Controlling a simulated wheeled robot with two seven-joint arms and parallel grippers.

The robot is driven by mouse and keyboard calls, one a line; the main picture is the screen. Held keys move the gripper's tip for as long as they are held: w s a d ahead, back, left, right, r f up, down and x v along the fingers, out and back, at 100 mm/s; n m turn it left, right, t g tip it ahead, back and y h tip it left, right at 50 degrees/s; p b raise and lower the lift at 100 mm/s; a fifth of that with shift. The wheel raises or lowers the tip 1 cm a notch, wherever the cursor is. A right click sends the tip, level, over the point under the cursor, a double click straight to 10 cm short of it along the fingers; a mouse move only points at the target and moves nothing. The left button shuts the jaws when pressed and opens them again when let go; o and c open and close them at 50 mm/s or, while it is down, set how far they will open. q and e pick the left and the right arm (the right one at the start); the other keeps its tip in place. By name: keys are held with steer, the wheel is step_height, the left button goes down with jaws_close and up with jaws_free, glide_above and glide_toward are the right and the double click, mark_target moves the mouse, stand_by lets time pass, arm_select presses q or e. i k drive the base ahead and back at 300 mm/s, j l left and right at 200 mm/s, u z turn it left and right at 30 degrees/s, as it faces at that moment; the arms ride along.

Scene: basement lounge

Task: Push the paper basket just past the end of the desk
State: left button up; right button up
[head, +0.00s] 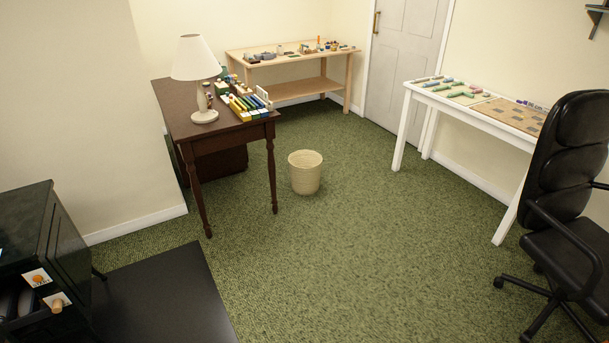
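In the head view a cream woven paper basket (305,173) stands upright on the green carpet. It is just right of the dark brown desk (172,112), apart from the desk's front right leg. The desk carries a white lamp, a row of books and small items. Neither of my grippers shows in the head view.
A light wooden bench (300,66) stands at the back wall by a closed white door (405,55). A white table (465,118) and a black office chair (565,190) are at the right. A dark cabinet (45,245) is at the lower left. Open carpet (330,260) fills the middle.

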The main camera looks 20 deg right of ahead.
mark_target(305, 173)
steer(key=i+j+z, duration=0.35)
steer(key=i+j, duration=0.15)
steer(key=i, duration=0.2)
steer(key=i+j+z, duration=0.35)
steer(key=i+j, duration=0.25)
steer(key=j, duration=0.15)
steer(key=i+l+z, duration=0.2)
steer(key=i+z, duration=0.6)
steer(key=z, duration=0.15)
steer(key=i+z, duration=0.5)
steer(key=i+u, duration=0.25)
steer(key=i, duration=0.55)
steer(key=i+l+u, duration=0.25)
steer(key=i, duration=0.5)
steer(key=i+u, duration=0.4)
steer(key=i+l+u, duration=0.15)
steer(key=i+u, duration=0.3)
steer(key=i+l+u, duration=0.4)
steer(key=i, duration=0.15)
steer(key=i+l+u, duration=0.4)
